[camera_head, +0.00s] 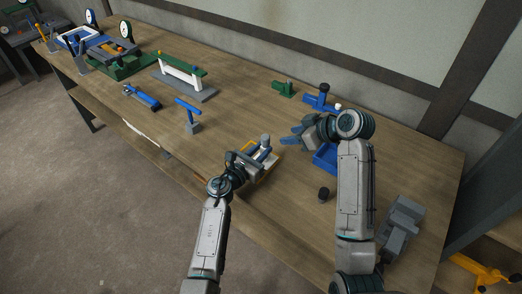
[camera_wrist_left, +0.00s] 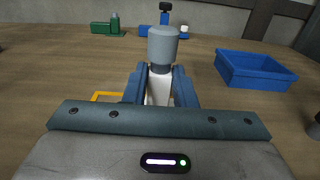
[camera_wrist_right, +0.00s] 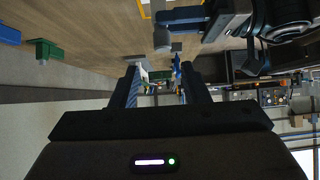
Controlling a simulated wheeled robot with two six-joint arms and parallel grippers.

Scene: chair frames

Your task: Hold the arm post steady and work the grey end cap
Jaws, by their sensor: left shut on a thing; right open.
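The arm post is white and upright, and it shows in the left wrist view (camera_wrist_left: 158,90) between the blue fingers of my left gripper (camera_wrist_left: 159,76). The grey end cap (camera_wrist_left: 163,44) sits on top of the post, clear above the fingers; it also shows in the head view (camera_head: 265,139) and the right wrist view (camera_wrist_right: 162,40). My left gripper is shut on the post. My right gripper (camera_head: 288,141) is to the right of the cap in the head view, apart from it. Its fingers are open and empty in the right wrist view (camera_wrist_right: 155,78).
A blue tray (camera_wrist_left: 255,70) stands right of the post. Green (camera_head: 284,88) and blue (camera_head: 320,102) fixtures stand behind. A small dark cylinder (camera_head: 323,194) stands near the front edge. A yellow-edged piece (camera_wrist_left: 104,97) lies beside the post. Bare table (camera_head: 235,110) lies behind-left.

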